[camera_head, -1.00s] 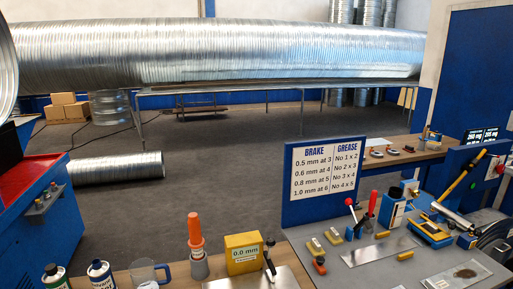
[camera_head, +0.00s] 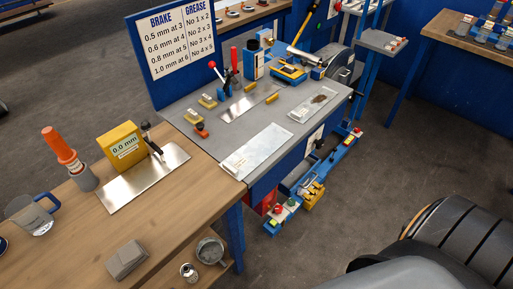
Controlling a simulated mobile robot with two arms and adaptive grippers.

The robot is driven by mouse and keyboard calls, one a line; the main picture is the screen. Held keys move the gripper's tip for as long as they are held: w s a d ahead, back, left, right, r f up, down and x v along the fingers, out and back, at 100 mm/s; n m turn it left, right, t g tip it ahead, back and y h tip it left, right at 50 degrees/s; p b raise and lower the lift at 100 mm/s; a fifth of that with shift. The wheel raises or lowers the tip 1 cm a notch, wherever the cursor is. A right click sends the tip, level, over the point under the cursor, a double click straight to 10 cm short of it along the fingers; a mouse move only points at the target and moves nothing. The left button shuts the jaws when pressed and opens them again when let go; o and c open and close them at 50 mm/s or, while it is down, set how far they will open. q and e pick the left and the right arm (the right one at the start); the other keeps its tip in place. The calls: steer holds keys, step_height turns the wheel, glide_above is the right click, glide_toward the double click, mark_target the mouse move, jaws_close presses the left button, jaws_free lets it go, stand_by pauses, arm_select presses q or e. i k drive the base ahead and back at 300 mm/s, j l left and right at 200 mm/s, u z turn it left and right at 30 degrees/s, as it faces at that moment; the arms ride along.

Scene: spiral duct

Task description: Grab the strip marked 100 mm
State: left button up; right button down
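Several flat metal pieces lie on the benches, and I cannot read a 100 mm mark on any. One bright strip (camera_head: 257,150) lies at the front edge of the grey bench top. Another strip (camera_head: 240,108) lies further back, beside the yellow blocks. A third, smaller piece (camera_head: 314,102) with a dark patch lies near the bench's right end. A shiny plate (camera_head: 143,183) lies on the wooden bench in front of the yellow gauge box (camera_head: 122,146), which reads 0.0 mm.
The brake and grease sign (camera_head: 180,45) stands behind the grey bench. An orange-topped bottle (camera_head: 64,150), a clear jug (camera_head: 32,215) and a grey block (camera_head: 126,261) are on the wooden bench (camera_head: 90,245). A low blue rack (camera_head: 310,185) juts out below. The floor (camera_head: 400,150) to the right is open.

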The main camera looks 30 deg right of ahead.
mark_target(243, 161)
steer(key=u, duration=0.3)
steer(key=l+u, duration=0.35)
steer(key=l, duration=0.3)
steer(key=k+l+u, duration=0.1)
steer(key=l+u, duration=0.3)
steer(key=l, duration=0.2)
